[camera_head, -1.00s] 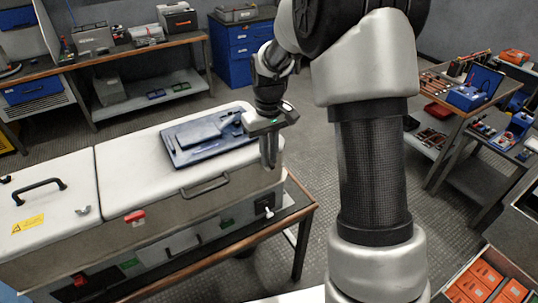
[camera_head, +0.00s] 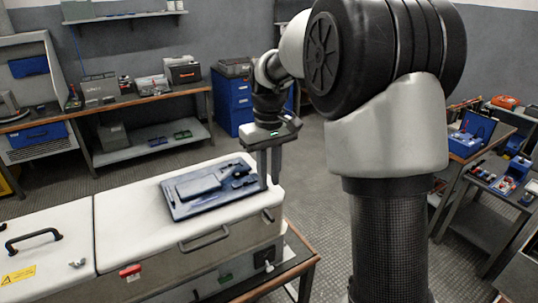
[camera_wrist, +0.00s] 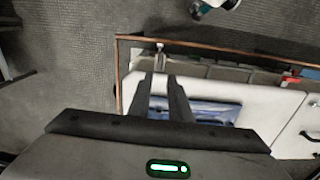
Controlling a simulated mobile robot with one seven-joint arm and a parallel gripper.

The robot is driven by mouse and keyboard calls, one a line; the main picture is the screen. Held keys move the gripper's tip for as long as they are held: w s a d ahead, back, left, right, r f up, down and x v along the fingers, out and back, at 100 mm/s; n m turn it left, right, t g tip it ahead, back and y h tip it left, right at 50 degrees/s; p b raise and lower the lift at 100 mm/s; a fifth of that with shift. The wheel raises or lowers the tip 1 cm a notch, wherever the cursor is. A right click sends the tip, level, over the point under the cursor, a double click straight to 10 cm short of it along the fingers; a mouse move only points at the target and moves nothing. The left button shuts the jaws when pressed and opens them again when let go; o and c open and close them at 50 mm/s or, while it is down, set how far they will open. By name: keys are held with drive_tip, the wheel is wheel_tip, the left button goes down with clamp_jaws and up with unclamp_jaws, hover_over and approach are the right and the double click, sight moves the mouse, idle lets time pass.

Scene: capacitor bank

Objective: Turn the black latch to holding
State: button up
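The white-topped capacitor bank (camera_head: 120,215) stands at the left of the head view. A small black fitting with a pale lever (camera_head: 265,258) is on its lower side near the right end; I cannot tell for sure that this is the black latch, or its setting. A pale lever (camera_wrist: 160,48) also shows beyond my fingertips in the wrist view.
A blue panel (camera_head: 210,209) lies on the bank's lid. The lid has a front handle (camera_head: 225,234) and a red catch (camera_head: 130,271). A black handle (camera_head: 33,240) is further left. Workbenches line the back and right. The floor right of the bank is clear.

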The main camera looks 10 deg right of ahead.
wheel_tip(320, 180, up, 6)
drive_tip(key=shift+r, duration=0.25)
drive_tip(key=s+r+m+t+p, duration=0.1)
drive_tip(key=s+r+m+t, duration=0.35)
drive_tip(key=s, duration=1.05)
drive_tip(key=s+f+n+t, duration=0.1)
drive_tip(key=s+f, duration=0.1)
drive_tip(key=s, duration=0.8)
drive_tip(key=shift+d, duration=0.15)
